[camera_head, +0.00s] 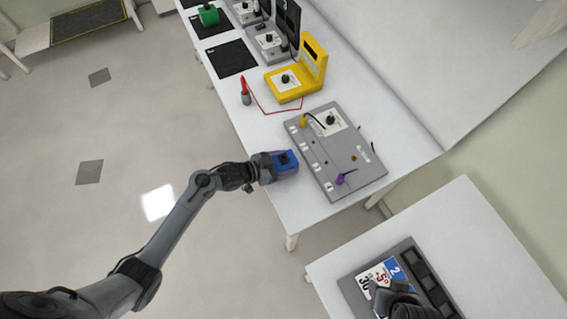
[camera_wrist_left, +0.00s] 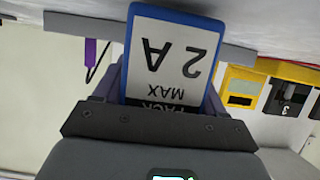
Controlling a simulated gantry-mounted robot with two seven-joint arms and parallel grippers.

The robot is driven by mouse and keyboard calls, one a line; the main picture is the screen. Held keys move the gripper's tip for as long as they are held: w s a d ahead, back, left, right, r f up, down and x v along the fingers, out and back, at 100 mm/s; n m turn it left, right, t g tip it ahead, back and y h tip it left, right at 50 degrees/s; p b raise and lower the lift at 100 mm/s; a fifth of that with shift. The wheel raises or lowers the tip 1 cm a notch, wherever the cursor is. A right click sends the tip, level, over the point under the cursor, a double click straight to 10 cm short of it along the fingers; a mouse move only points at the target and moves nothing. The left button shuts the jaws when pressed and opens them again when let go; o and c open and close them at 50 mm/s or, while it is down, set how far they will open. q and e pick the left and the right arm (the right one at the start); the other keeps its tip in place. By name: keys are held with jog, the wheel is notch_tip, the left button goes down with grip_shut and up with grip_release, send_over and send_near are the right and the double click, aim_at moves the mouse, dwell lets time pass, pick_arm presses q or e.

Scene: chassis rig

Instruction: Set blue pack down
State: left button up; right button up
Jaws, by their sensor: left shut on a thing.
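The blue pack (camera_head: 286,160) is in my left gripper (camera_head: 278,163), at the left edge of the white bench, just left of the grey panel board (camera_head: 340,165). In the left wrist view the blue pack (camera_wrist_left: 172,52) shows a white label, upside down, reading "2 A MAX PACK". The left gripper (camera_wrist_left: 165,95) is shut on it. I cannot tell whether the pack touches the bench. My right gripper (camera_head: 405,303) seems to be the dark shape at the lower right, over the grey tray; its fingers cannot be made out.
The grey tray (camera_head: 347,285) on the nearer table holds labelled cards or packs (camera_head: 380,275) and dark slots. A yellow device (camera_head: 290,88) and a red probe (camera_head: 245,92) stand beyond the panel board. A purple plug (camera_head: 345,177) sits on the board. Black mats (camera_head: 230,58) lie farther back.

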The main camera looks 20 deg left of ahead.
pick_arm(q)
jog(key=shift+w+f, duration=0.1)
jog(key=shift+f, duration=0.1)
jog(key=o, duration=1.4)
jog(key=shift+f, duration=0.1)
jog(key=shift+s+a+r, duration=0.15)
jog(key=shift+s+r, duration=0.05)
jog(key=v, duration=1.1)
jog(key=s+r+n+g+y, duration=0.1)
jog(key=s+n+g+y, duration=0.1)
jog(key=s, duration=0.4)
jog(key=s+r+n+g+y, duration=0.2)
jog(key=s+y, duration=0.2)
jog(key=s, duration=0.2)
jog(key=s+r+n+g+y+p, duration=0.1)
jog(key=s+n+g+y, duration=0.1)
jog(key=s, duration=0.4)
jog(key=shift+s+d+r+y, duration=0.2)
jog(key=shift+d+r+y, duration=0.15)
jog(key=shift+y, duration=0.05)
